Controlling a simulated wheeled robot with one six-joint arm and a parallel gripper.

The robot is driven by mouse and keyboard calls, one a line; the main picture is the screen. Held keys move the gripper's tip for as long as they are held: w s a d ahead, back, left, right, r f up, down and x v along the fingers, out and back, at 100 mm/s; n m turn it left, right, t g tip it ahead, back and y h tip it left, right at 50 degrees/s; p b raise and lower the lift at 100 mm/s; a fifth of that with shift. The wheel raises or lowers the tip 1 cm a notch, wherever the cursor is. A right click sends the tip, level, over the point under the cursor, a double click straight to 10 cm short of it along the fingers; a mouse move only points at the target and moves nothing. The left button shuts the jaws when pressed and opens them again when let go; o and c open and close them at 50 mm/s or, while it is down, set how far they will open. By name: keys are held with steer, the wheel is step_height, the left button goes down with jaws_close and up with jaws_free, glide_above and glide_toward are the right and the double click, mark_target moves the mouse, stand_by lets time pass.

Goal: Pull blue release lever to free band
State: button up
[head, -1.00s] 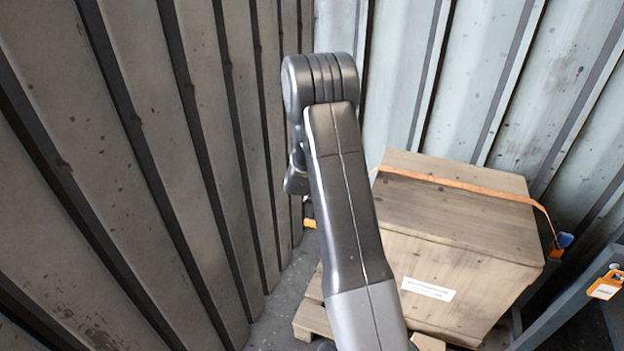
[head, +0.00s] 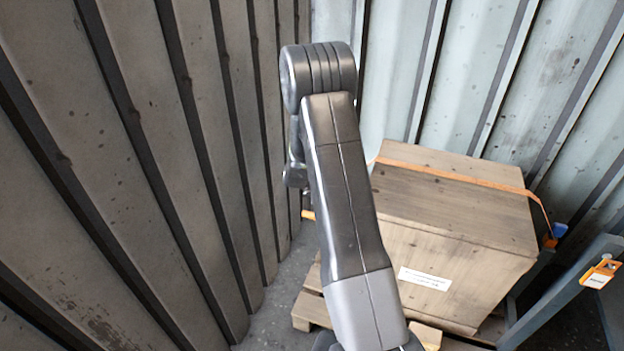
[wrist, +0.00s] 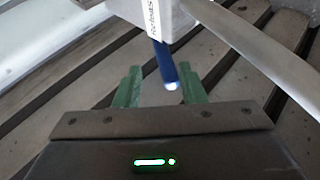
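In the wrist view a blue lever (wrist: 166,62) hangs from a white box (wrist: 150,14) with lettering that reads like "Release". My arm hides my gripper there.
The crate sits on a wooden pallet (head: 309,312). Ribbed metal walls close in at the left (head: 120,150) and behind. A grey metal frame (head: 562,291) with an orange tag (head: 600,272) stands at the right. In the wrist view a grey bar (wrist: 250,40) passes close at the upper right.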

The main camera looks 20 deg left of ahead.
steer(key=p+v, duration=0.2)
steer(key=v, duration=1.1)
steer(key=shift+s+d+r+p, duration=0.2)
steer(key=shift+d+r+p, duration=0.05)
steer(key=shift+p, duration=0.05)
steer(key=b+x, duration=0.2)
steer(key=x, duration=0.8)
steer(key=shift+a, duration=0.1)
